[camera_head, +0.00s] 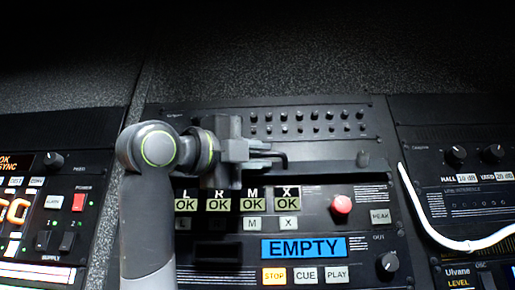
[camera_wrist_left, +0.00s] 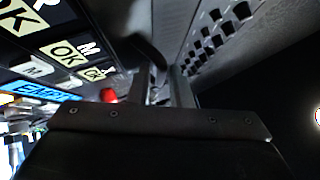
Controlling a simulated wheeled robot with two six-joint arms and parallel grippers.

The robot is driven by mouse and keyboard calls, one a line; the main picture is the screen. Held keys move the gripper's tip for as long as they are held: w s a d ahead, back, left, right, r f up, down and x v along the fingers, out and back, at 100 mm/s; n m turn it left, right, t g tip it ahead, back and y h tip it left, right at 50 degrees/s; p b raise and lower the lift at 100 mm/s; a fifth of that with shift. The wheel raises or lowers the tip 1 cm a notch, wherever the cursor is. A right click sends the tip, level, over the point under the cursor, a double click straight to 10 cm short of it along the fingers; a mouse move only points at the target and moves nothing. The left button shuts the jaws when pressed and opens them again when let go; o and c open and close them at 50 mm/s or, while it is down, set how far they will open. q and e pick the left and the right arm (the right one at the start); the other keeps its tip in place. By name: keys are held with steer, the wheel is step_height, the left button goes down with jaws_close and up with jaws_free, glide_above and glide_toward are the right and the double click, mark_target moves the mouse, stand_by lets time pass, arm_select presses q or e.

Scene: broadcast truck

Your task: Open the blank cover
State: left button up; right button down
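A narrow black strip (camera_head: 325,174), which looks like the blank cover, runs across the middle rack unit below rows of small knobs. A dark bent handle (camera_head: 283,155) stands out near its left part. My left gripper (camera_head: 266,156) reaches it from the left, with its two fingers one above the other at the handle. In the left wrist view the black curved handle (camera_wrist_left: 150,48) runs down to the fingertips (camera_wrist_left: 158,78). I cannot tell whether the fingers press on it. My arm hides the strip's left end. My right gripper is not in view.
Below the strip are OK displays (camera_head: 250,204), a red button (camera_head: 342,204) and a blue EMPTY screen (camera_head: 303,247). A white cable (camera_head: 425,225) hangs over the right unit. A lit panel (camera_head: 40,215) is left.

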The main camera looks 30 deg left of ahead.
arm_select(q)
steer(key=shift+s, duration=0.1)
jaws_close()
steer(key=shift+r+n, duration=0.25)
steer(key=shift+n, duration=0.05)
stand_by(0.5)
steer(key=shift+w+a+r+n+g+y, duration=0.15)
steer(key=shift+r+n+g+y, duration=0.25)
steer(key=shift+n+g, duration=0.55)
steer(key=shift+w+d+r+n+g+y, duration=0.1)
steer(key=shift+r+n+g+y, duration=0.1)
steer(key=shift+r+n+g, duration=0.6)
steer(key=shift+w+a+r+n+g+y, duration=0.15)
steer(key=shift+r+n+g+y, duration=0.2)
steer(key=shift+n+g, duration=0.75)
steer(key=shift+w+r+g, duration=0.1)
steer(key=shift+r+g, duration=0.05)
steer(key=shift+g, duration=0.4)
